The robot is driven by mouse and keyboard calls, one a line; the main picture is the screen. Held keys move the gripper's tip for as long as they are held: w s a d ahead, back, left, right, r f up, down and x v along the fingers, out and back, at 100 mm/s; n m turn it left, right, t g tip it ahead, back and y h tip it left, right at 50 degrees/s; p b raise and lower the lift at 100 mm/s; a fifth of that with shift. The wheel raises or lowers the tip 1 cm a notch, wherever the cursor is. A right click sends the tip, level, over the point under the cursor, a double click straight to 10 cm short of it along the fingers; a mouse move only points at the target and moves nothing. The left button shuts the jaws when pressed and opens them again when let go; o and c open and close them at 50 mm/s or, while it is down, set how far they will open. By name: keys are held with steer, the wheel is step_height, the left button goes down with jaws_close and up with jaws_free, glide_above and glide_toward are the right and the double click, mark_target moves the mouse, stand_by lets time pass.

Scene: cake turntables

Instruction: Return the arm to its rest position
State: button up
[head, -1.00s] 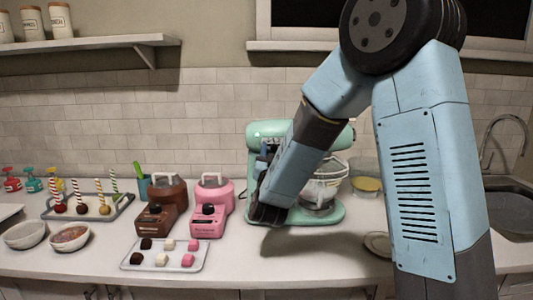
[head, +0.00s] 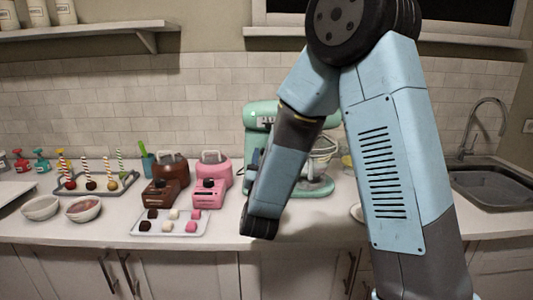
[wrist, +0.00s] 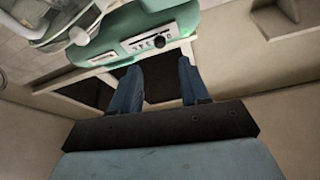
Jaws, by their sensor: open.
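In the head view the fingers are mostly hidden behind the link.
A white tray of small cakes (head: 150,233), a brown machine (head: 160,192) and a pink machine (head: 207,194) stand left of the arm. Bowls (head: 83,208) and a cake-pop rack (head: 72,187) are farther left. The sink (head: 490,185) is right.

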steer(key=shift+s+a+f, duration=0.15)
steer(key=shift+s, duration=0.15)
steer(key=d+r+n+g+y, duration=0.3)
steer(key=d+r+g+y, duration=0.1)
steer(key=r+g+y, duration=0.15)
steer(key=s+d+g, duration=0.3)
steer(key=s+d, duration=0.1)
steer(key=s, duration=0.5)
steer(key=s+d+g+h, duration=0.1)
steer(key=s+d+g, duration=0.3)
steer(key=s, duration=0.6)
steer(key=s+d+n+g+h, duration=0.1)
steer(key=s+d+g, duration=0.3)
steer(key=s, duration=0.6)
steer(key=shift+d, duration=1.1)
